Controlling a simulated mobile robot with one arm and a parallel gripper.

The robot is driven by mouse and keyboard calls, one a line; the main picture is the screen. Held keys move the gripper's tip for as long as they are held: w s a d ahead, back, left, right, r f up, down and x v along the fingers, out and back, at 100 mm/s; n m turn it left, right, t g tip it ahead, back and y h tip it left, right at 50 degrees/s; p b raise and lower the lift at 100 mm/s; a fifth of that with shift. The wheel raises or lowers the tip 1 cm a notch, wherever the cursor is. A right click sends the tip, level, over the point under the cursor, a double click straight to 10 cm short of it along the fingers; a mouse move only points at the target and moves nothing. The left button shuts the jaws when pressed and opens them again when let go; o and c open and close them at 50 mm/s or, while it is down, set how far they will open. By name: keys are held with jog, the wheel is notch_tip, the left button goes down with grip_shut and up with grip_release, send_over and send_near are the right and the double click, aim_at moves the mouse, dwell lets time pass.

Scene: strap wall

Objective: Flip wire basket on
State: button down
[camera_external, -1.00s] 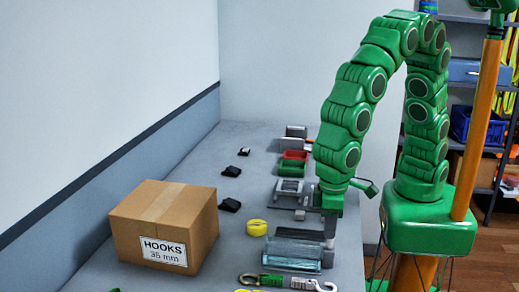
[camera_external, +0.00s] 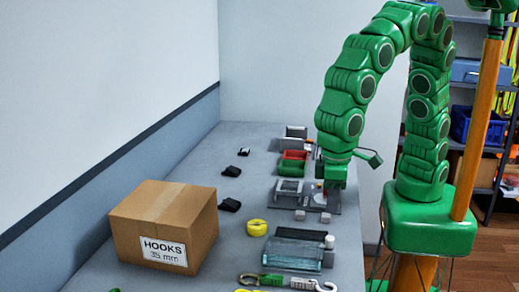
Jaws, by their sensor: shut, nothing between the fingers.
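My gripper (camera_external: 328,194) is small in the view and points down at the right side of the bench, over a grey metal fixture (camera_external: 290,187). It is shut with nothing held. I cannot make out a clear wire basket. A pale blue, see-through box-like thing (camera_external: 291,256) lies on the bench nearer the camera, apart from my gripper; I cannot tell if it is the basket. A dark flat slab (camera_external: 301,235) lies just behind it. A small whitish block (camera_external: 330,242) stands at its right end. Any switch is too small to tell.
A cardboard box (camera_external: 163,228) marked HOOKS stands at the left. Small black clips (camera_external: 230,205) lie at left. The wall runs along the left.

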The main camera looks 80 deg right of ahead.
notch_tip(320, 180, up, 6)
jog(key=shift+r, duration=0.15)
dwell(0.6)
jog(key=w+d+r+m, duration=0.1)
jog(key=d, duration=1.3)
jog(key=w+d+r, duration=0.1)
jog(key=w+d, duration=0.1)
jog(key=d, duration=1.3)
jog(key=s+d, duration=0.7)
jog(key=d, duration=0.3)
jog(key=s+d+f+n+g, duration=0.1)
jog(key=s+d+f, duration=0.1)
jog(key=s, duration=0.8)
jog(key=shift+f+g, duration=0.3)
jog(key=shift+f, duration=0.15)
